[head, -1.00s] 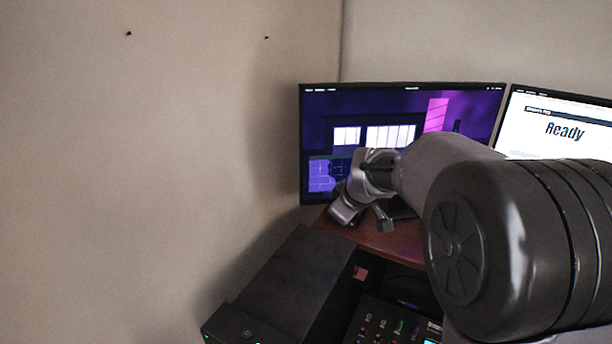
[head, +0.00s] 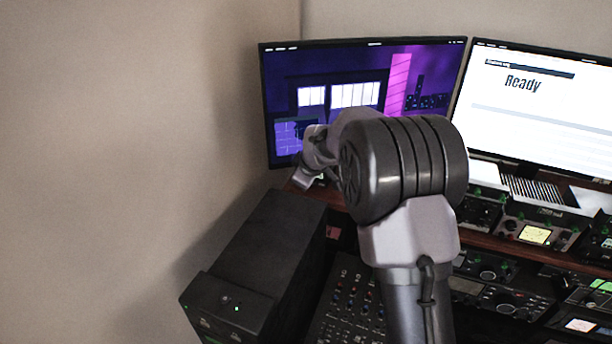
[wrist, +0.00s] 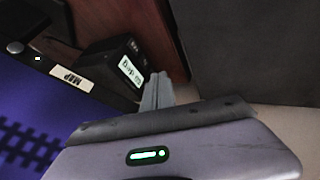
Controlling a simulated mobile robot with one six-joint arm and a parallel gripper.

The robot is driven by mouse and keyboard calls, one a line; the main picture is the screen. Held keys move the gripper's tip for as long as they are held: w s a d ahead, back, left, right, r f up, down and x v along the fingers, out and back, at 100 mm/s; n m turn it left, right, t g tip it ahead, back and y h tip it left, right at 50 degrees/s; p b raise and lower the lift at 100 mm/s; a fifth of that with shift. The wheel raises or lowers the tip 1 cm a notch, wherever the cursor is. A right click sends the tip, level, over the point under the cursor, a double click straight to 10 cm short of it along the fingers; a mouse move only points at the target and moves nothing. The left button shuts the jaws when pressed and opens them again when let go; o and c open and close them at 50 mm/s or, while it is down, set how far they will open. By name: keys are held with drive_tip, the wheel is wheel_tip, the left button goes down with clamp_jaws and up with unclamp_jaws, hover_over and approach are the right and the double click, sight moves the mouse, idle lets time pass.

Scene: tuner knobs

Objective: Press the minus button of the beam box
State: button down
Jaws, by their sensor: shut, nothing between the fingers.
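My gripper (wrist: 159,80) is shut and empty in the wrist view. Its fingertips appear just right of a small black box (wrist: 98,64) with a lit pale display (wrist: 130,71). I cannot tell whether they touch it. This box may be the beam box; its display text is too small to read surely, and I cannot make out a minus button. In the head view my gripper (head: 306,178) is small, in front of the left monitor's lower left corner. My own arm hides much of the desk there, and I cannot make out the box in that view.
The left monitor (head: 350,65) stands close behind my gripper, its labelled bezel (wrist: 45,62) near the box. A tall black cabinet (head: 262,250) stands by the wall at left. A mixer (head: 345,305) and several radio units (head: 500,298) fill the lower right. The right monitor (head: 545,110) shows "Ready".

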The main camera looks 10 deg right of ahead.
drive_tip(key=shift+x, duration=0.85)
